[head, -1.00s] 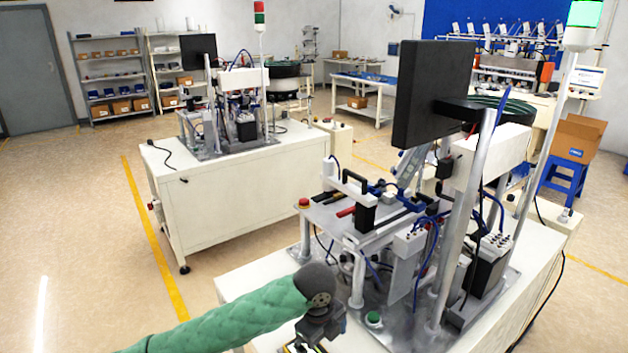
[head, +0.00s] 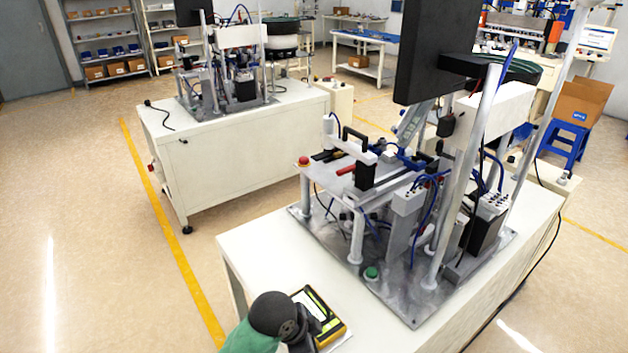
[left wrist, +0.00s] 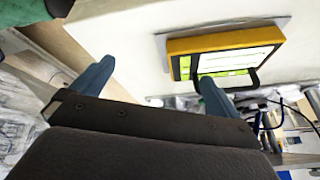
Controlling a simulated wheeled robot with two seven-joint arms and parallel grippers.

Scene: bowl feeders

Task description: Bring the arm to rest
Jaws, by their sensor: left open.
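My left arm, in a green sleeve (head: 250,342), comes in at the bottom of the head view and ends in a dark wrist (head: 272,314) over the near corner of the white bench. Its fingers cannot be made out there. In the left wrist view my left gripper (left wrist: 155,88) has its two blue fingers spread wide, with nothing between them. A yellow-edged device with a screen (head: 325,312) lies on the bench beside the wrist. It also shows in the left wrist view (left wrist: 228,42), beyond the right-hand finger; whether they touch is unclear. My right gripper is out of view.
A feeder machine on a metal plate (head: 385,292) stands on the bench (head: 262,262), with a black monitor (head: 433,55) above it. A second bench (head: 235,150) stands behind. Open floor (head: 90,230) lies to the left.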

